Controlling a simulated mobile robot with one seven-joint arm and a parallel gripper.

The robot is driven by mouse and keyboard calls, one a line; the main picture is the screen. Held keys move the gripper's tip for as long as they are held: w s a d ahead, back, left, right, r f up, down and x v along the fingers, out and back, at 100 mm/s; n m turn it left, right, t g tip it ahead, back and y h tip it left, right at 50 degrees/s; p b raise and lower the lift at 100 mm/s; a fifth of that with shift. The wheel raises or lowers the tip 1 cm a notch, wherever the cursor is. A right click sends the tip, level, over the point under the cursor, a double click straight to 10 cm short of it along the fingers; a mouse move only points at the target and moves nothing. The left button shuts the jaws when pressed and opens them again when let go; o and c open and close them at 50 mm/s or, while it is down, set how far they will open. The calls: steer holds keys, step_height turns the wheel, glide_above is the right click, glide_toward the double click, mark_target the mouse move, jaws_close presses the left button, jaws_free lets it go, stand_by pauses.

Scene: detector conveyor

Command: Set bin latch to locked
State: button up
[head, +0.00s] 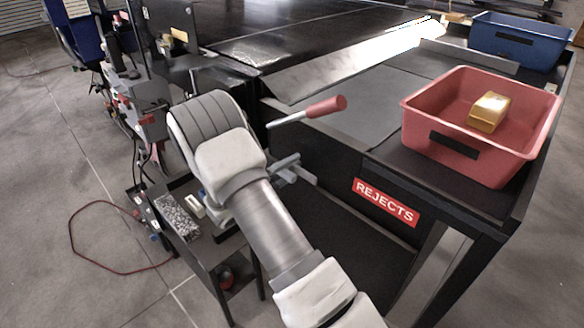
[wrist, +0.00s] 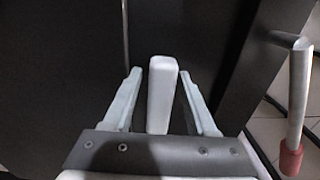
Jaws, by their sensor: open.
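My gripper (wrist: 160,74) is open in the wrist view, facing a dark panel. A pale upright bar (wrist: 160,98) stands between its two fingers, with a gap on each side; it may be the bin latch, but I cannot tell its setting. In the head view my gripper (head: 298,172) is partly hidden behind my arm, beside the dark side of the rejects stand. A red bin (head: 478,160) sits on the stand, above a "REJECTS" label (head: 386,202).
A metal lever with a red grip (head: 325,106) sticks out above my gripper; it shows at right in the wrist view (wrist: 297,95). A gold block (head: 489,112) lies in the red bin. A blue bin (head: 520,42) stands behind. A small dark table (head: 205,250) stands at lower left.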

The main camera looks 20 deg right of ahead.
steer(key=shift+d, duration=0.1)
jaws_close()
stand_by(0.3)
stand_by(1.1)
